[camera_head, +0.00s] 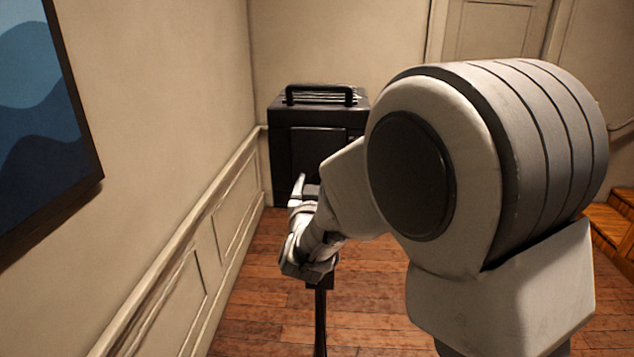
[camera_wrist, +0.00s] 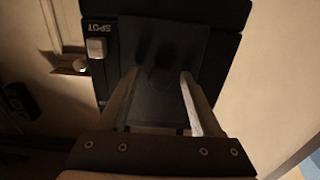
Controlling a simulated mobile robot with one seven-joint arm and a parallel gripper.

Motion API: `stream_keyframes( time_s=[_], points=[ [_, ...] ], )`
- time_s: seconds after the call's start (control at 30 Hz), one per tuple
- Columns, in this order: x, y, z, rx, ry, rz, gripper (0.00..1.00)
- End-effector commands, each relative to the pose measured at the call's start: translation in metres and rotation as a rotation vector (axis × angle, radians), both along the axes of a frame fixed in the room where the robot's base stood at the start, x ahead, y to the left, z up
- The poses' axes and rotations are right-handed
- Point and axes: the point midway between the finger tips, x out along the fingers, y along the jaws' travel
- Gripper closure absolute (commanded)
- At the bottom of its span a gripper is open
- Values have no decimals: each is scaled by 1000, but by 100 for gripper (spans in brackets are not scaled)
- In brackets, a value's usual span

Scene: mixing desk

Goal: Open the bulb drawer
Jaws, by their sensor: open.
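A black box-shaped unit (camera_head: 282,140) with a carry handle (camera_head: 320,90) on top stands in the corner in the head view. A dark rectangular front panel (camera_head: 318,142), which may be the bulb drawer, is on its near face. The panel also shows in the wrist view (camera_wrist: 168,45) and looks flush with the face. A small pale square (camera_wrist: 97,48) and the letters "SPOT", upside down, sit beside it. My gripper (camera_wrist: 160,74) is open, its two fingers pointing at the panel with nothing between them. Whether the fingertips touch the panel, I cannot tell.
A panelled wall (camera_head: 180,130) with a framed blue picture (camera_head: 40,110) runs along the left. Wooden floor (camera_head: 260,290) is clear around the unit. Wooden steps (camera_head: 615,225) are at the right edge. My arm covers much of the head view's right half.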

Motion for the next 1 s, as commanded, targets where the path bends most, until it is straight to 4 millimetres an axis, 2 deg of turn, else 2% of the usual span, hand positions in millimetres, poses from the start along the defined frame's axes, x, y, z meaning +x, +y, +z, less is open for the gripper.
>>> stream_keyframes(
  time_s=[0.03,0.3,0.4,1.0],
  points=[
    [0,0,0,0,0,0,38],
    [0,0,0,0,0,0,86],
    [0,0,0,0,0,0,100],
    [0,0,0,0,0,0,100]
  ],
)
